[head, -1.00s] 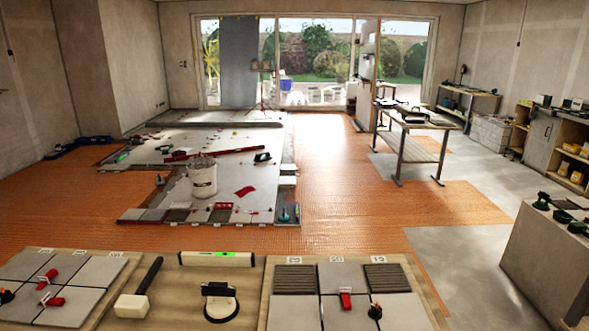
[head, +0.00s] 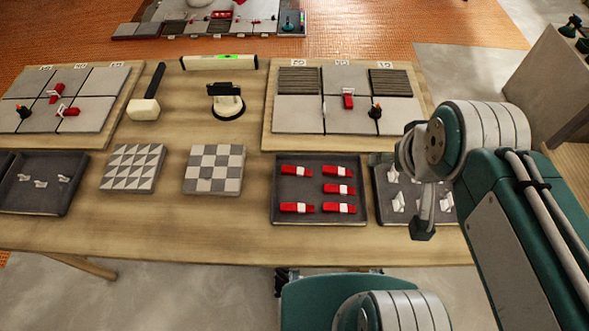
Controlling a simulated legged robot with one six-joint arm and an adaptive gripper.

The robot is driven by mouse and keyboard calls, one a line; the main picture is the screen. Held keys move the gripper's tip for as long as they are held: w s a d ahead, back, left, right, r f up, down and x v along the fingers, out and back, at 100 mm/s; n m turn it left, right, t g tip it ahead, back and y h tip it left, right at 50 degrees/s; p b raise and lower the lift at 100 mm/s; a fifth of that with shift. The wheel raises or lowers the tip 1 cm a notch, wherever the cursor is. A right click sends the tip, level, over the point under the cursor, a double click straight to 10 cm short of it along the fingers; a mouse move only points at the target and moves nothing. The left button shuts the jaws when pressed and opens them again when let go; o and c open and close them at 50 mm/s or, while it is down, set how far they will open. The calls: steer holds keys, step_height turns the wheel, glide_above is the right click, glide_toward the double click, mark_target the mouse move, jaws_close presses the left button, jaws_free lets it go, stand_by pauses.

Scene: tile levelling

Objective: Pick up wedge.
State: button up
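Several red wedges with pale bands lie in a dark tray (head: 319,219) at the table's middle right; one is the wedge at the tray's lower left (head: 296,208). Another red wedge (head: 348,98) sits between tiles on the right board, and two more red wedges (head: 55,93) are on the left board. My gripper (head: 401,196) is at the right, above the tray of white clips (head: 393,216) and to the right of the red wedges. Its fingers look spread apart with nothing between them. It hides part of the clip tray.
A white-headed mallet (head: 145,107), a level (head: 219,62) and a suction cup (head: 226,101) lie at the table's back. Two patterned tile samples (head: 214,170) lie left of the wedge tray. The table's front strip (head: 180,236) is clear.

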steer(key=c, duration=0.3)
steer(key=shift+w+a, duration=0.1)
steer(key=shift+w, duration=0.15)
steer(key=shift+c, duration=0.5)
steer(key=m+g, duration=0.6)
steer(key=m, duration=1.3)
glide_above(289, 169)
step_height(289, 169, down, 19)
step_height(289, 169, down, 11)
steer(key=shift+r, duration=0.1)
